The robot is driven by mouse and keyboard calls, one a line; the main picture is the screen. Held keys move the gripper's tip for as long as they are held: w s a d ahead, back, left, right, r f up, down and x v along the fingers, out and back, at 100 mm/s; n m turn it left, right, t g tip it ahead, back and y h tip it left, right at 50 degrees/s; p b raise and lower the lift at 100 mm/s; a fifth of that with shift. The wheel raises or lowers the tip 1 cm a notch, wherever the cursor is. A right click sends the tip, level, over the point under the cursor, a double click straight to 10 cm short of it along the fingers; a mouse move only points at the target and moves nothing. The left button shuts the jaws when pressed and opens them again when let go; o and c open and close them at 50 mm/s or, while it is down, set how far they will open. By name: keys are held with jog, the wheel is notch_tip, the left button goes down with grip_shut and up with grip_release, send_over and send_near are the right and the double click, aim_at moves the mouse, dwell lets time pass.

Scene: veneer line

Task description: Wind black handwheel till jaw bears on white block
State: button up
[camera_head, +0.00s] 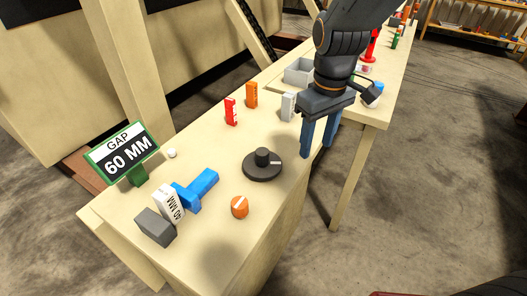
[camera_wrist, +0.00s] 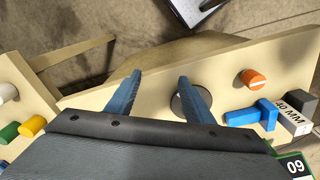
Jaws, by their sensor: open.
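The black handwheel (camera_head: 262,170), a flat disc with a raised hub and a pale mark, lies on the bench. In the wrist view the handwheel (camera_wrist: 176,106) is partly hidden behind one finger. The blue jaw (camera_head: 203,184) is T-shaped and sits beside the white block (camera_head: 168,205). The white block's label looks like 40 MM in the wrist view (camera_wrist: 292,112). I cannot tell whether jaw and block touch. A grey block (camera_head: 155,227) stands on the block's other side. My gripper (camera_head: 318,145) is open and empty, to the right of the handwheel and apart from it.
An orange knob (camera_head: 239,207) is near the front edge. A sign (camera_head: 122,152) reads GAP 60 MM. Red (camera_head: 231,112), orange (camera_head: 252,95) and grey (camera_head: 288,106) blocks stand behind the handwheel. A grey tray (camera_head: 299,72) is farther back. A small white knob (camera_head: 172,153) is near the sign.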

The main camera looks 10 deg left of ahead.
aim_at(262, 152)
jog(key=a+n, duration=0.2)
jog(key=a, duration=0.2)
jog(key=a+n, duration=0.2)
jog(key=a, duration=0.2)
jog(key=w+a+r+n, duration=0.1)
jog(key=a+n, duration=0.1)
jog(key=a, duration=0.2)
jog(key=shift+a+g+b, duration=0.3)
jog(key=shift+a+b, duration=0.1)
jog(key=shift+a+f, duration=0.1)
jog(key=shift+a, duration=0.15)
notch_tip(262, 152, down, 7)
jog(key=shift+f+p, duration=0.2)
jog(key=shift+p, duration=0.65)
jog(key=c, duration=1)
